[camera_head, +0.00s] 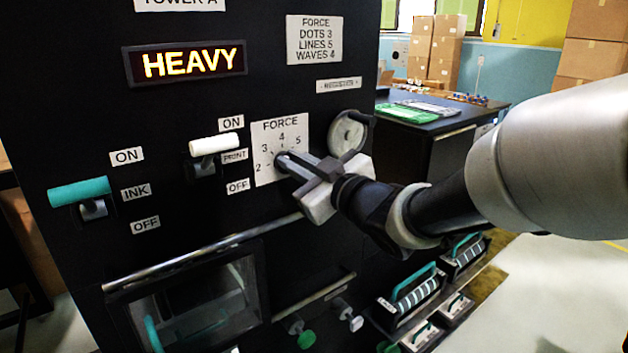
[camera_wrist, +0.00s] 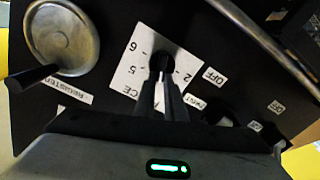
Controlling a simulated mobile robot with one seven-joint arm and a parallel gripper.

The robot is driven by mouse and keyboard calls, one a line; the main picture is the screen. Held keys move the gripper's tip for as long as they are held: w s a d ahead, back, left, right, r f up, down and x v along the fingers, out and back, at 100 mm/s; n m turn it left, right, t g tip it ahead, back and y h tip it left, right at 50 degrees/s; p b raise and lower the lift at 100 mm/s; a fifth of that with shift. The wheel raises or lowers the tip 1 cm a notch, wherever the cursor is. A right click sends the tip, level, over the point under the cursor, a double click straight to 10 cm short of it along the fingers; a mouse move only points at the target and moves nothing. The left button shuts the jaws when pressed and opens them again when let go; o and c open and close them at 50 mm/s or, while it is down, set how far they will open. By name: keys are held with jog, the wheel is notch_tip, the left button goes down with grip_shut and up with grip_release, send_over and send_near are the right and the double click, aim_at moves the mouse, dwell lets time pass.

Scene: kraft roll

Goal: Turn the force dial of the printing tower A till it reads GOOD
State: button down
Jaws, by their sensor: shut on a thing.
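The black printing tower A (camera_head: 80,250) fills the left of the head view. Its lit display (camera_head: 185,63) reads HEAVY. The force dial plate (camera_head: 268,135) shows the numbers 2, 3, 4 and 5 there; the wrist view shows 5 and 6 on the plate (camera_wrist: 128,78). My gripper (camera_head: 284,163) is at the dial, its fingers shut on the knob (camera_wrist: 160,62) at the plate's centre. The fingers hide most of the knob, and its pointer cannot be made out. A sign (camera_head: 314,40) reads FORCE, DOTS 3, LINES 5, WAVES 4.
Left of the dial are a white PRINT lever (camera_head: 215,144) and a teal INK lever (camera_head: 78,191). A round handwheel (camera_head: 348,135) stands close to my gripper on the right. A metal bar (camera_head: 200,255) runs below. Teal-handled rollers (camera_head: 415,290) sit lower right.

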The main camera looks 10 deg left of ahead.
jog(key=n+b, duration=0.4)
jog(key=b, duration=0.1)
jog(key=shift+s+a+f, duration=0.2)
jog(key=shift+s+f, duration=0.05)
jog(key=shift+n, duration=0.4)
jog(key=c, duration=1.8)
grip_release()
jog(key=p+v, duration=0.1)
jog(key=v, duration=1.6)
jog(key=shift+s+d, duration=0.15)
jog(key=shift+d, duration=0.1)
